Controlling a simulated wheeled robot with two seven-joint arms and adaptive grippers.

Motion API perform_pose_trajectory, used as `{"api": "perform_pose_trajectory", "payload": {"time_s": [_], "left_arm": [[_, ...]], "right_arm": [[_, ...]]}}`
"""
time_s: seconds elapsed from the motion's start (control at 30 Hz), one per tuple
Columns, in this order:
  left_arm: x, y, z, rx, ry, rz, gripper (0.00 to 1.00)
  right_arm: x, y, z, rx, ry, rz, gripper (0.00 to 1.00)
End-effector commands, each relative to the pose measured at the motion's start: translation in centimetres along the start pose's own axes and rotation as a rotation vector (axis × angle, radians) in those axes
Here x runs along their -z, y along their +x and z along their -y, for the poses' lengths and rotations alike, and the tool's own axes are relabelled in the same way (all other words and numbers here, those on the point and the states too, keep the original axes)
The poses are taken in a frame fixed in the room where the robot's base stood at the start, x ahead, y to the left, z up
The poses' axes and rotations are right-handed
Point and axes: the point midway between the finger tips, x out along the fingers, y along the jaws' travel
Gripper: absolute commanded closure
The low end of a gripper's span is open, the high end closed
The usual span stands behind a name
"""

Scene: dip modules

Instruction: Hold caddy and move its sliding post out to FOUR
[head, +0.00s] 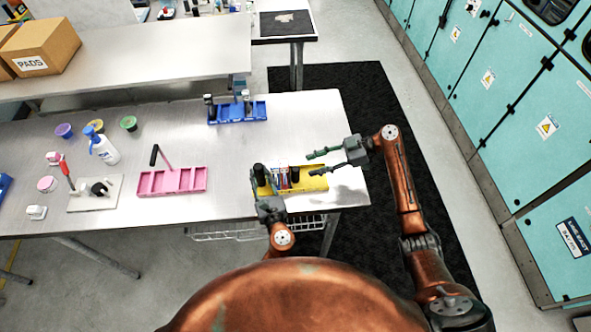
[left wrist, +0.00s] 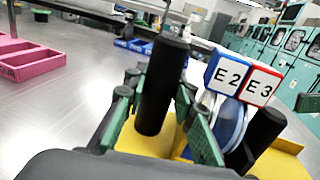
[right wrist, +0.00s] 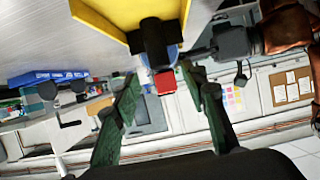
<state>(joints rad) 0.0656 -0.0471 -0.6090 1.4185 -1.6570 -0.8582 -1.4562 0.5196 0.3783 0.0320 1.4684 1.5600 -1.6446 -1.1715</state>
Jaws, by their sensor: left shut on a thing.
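The yellow caddy (head: 318,184) stands near the table's right end. It has a black post at its left, a second dark post further right, and upright coloured cards between. In the left wrist view, my left gripper (left wrist: 160,95) is closed around the left black post (left wrist: 161,80). Blocks marked E2 (left wrist: 228,74) and E3 (left wrist: 261,84) and the second post (left wrist: 260,133) show to its right. My right gripper (head: 318,164) is open and empty, just above and right of the posts. In the right wrist view, the caddy (right wrist: 125,12) is at the top. No FOUR marking is readable.
A pink caddy (head: 172,181) is to the left and a blue caddy (head: 238,113) behind. A spray bottle (head: 104,149), several small cups and a white board (head: 95,194) stand further left. The table's right edge is close to the yellow caddy.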

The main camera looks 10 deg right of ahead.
Motion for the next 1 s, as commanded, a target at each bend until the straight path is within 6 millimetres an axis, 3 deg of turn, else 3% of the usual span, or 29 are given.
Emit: {"api": "perform_pose_trajectory", "payload": {"time_s": [0.2,0.4,0.8,1.0], "left_arm": [[0.1,0.0,0.0,0.000,0.001,-0.002,1.00],[0.1,0.0,0.0,0.000,0.001,-0.002,1.00],[0.1,0.0,0.0,0.000,0.001,-0.002,1.00],[0.1,0.0,0.0,0.000,0.001,-0.002,1.00]], "right_arm": [[0.0,4.3,0.0,0.001,0.001,-0.001,0.60],[0.0,6.8,0.0,0.000,0.002,0.000,0.60],[0.0,7.6,-0.1,-0.002,0.002,0.001,0.60],[0.0,7.6,-0.1,-0.002,0.002,0.001,0.72]]}}
